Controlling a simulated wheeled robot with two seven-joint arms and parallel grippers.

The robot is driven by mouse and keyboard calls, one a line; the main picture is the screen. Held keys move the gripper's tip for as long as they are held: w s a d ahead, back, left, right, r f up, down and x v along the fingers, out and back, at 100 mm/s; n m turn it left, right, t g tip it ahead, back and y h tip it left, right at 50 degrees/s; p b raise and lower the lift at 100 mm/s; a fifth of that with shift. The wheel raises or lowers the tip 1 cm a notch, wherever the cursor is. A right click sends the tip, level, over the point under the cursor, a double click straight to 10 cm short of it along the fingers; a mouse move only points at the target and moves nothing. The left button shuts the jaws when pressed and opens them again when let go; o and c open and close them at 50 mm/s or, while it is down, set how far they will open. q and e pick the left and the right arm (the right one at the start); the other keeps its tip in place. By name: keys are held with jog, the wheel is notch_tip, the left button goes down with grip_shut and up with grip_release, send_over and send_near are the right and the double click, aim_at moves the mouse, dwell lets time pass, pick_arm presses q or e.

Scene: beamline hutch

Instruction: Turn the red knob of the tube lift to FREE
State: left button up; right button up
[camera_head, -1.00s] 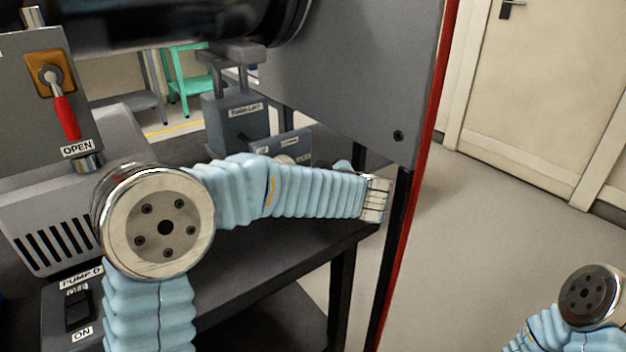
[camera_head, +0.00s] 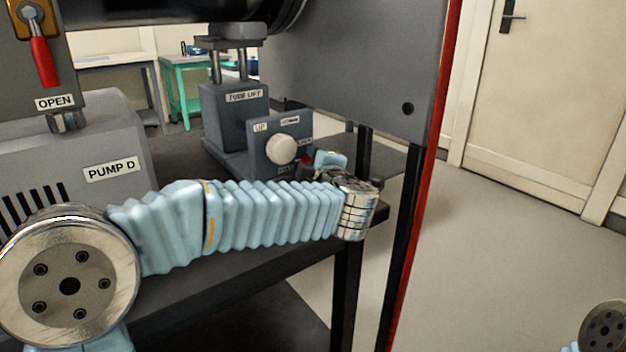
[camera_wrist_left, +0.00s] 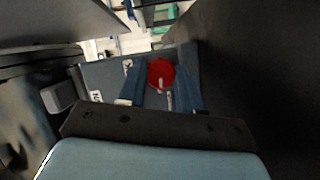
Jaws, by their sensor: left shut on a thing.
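The tube lift (camera_head: 234,122) is a grey block labelled TUBE LIFT under the dark tube, with a small control box (camera_head: 257,157) at its front. The red knob (camera_wrist_left: 160,74) sits on this box, and a white mark on it points downward in the left wrist view. My left gripper (camera_wrist_left: 161,82) has one blue finger on each side of the red knob and is shut on it. In the head view only a sliver of red shows beside the gripper; my wrist hides the rest. My right gripper is out of view.
A white round knob (camera_head: 281,149) sits on the same box, close to my left gripper. PUMP D (camera_head: 95,150) and a red-handled valve (camera_head: 43,62) marked OPEN stand at left. A grey panel (camera_head: 345,70) is at right. Open floor lies beyond the red edge.

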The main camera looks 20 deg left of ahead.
pick_arm(q)
jog(key=shift+f+n+t+b, duration=0.15)
jog(key=shift+n+t+b, duration=0.15)
jog(key=shift+n+b, duration=0.45)
jog(key=o, duration=1)
jog(key=shift+o, duration=0.2)
